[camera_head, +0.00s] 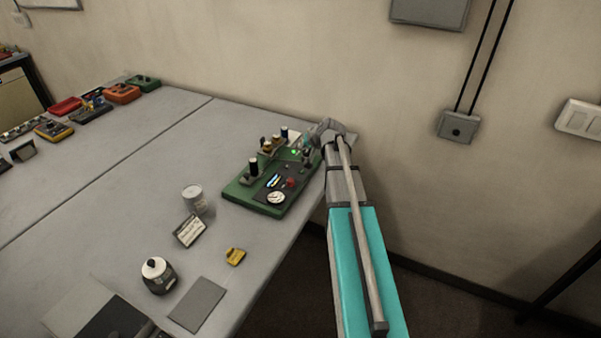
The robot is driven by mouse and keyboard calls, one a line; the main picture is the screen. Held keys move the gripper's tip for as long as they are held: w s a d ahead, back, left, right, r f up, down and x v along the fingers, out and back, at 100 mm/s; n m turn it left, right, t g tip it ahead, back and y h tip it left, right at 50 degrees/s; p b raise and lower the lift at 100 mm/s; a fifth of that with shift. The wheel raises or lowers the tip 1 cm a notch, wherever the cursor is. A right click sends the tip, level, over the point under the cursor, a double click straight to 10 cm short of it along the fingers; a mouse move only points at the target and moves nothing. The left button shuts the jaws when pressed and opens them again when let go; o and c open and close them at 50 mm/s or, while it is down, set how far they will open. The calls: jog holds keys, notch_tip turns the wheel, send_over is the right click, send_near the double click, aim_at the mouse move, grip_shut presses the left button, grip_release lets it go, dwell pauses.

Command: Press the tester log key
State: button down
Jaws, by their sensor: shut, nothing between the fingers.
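The tester (240,196) is a green board near the right edge of the grey table. It carries a dark panel, a red button (291,182), a round white dial (276,198), dark-topped posts and a green light (295,152). I cannot tell which part is the log key. My gripper (308,146) is shut and empty at the tester's far right end, small and partly hidden by my wrist. I cannot tell whether its tips touch the tester.
Several devices sit far left. The wall is close behind my gripper.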

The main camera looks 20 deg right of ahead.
aim_at(302, 172)
jog(key=shift+f, duration=0.25)
notch_tip(302, 172, down, 8)
jog(key=b, duration=0.8)
jog(key=shift+f+b, duration=0.1)
jog(key=shift+b, duration=0.2)
jog(key=shift+f, duration=0.1)
jog(key=shift+f+b, duration=0.75)
jog(key=shift+b, duration=0.15)
dwell(2.1)
jog(key=shift+r, duration=0.1)
dwell(0.3)
jog(key=shift+r+p, duration=0.7)
jog(key=shift+p, duration=0.15)
jog(key=shift+r+p, duration=2.5)
